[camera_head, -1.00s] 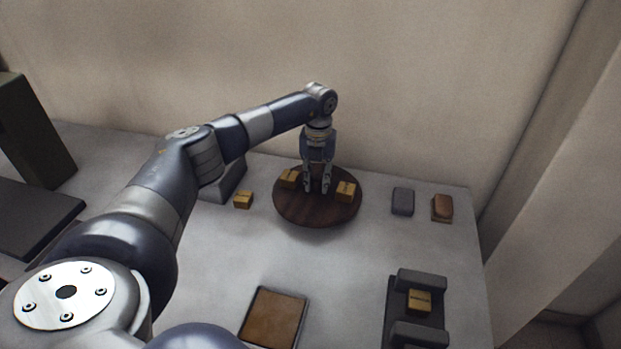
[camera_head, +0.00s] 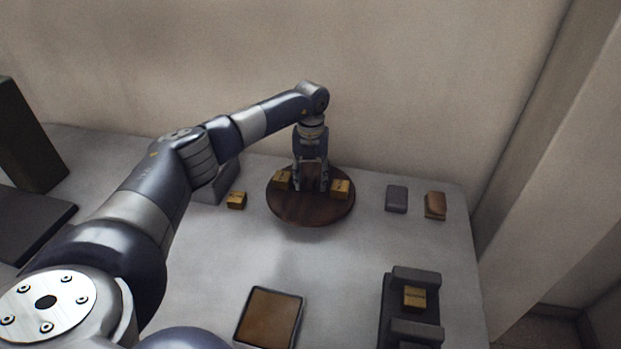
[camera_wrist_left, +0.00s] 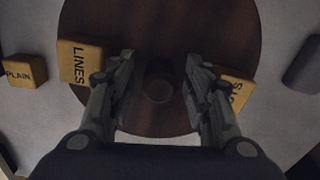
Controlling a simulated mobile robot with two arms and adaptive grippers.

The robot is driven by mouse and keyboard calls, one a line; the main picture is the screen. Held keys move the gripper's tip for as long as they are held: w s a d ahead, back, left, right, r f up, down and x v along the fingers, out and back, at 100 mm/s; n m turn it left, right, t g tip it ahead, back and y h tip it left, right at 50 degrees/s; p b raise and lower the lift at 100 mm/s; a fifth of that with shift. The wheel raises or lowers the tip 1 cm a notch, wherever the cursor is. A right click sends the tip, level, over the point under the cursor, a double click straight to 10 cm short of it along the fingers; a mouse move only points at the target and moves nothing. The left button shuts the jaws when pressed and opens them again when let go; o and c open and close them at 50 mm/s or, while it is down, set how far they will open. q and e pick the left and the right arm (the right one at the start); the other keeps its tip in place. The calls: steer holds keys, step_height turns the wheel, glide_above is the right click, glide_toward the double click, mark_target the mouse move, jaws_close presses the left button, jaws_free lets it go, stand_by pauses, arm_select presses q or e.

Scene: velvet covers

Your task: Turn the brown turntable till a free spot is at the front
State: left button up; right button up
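The round brown turntable (camera_head: 308,213) lies on the grey table near the back wall. My left gripper (camera_head: 311,187) points down over the turntable. In the left wrist view its fingers (camera_wrist_left: 158,72) are spread on either side of a dark round knob (camera_wrist_left: 158,84), with gaps both sides. My right gripper is not in view.
A yellow box lettered PLAIN (camera_head: 236,200) stands left of the turntable. A grey block (camera_head: 397,199) and a brown block (camera_head: 435,205) lie to the right. A brown-topped tray (camera_head: 268,318) and a dark holder with a yellow box (camera_head: 414,297) are nearer the front. Table between is clear.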

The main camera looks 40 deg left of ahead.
mark_target(311, 175)
arm_select(q)
steer(key=shift+r, duration=0.15)
step_height(311, 175, up, 12)
stand_by(0.6)
stand_by(0.4)
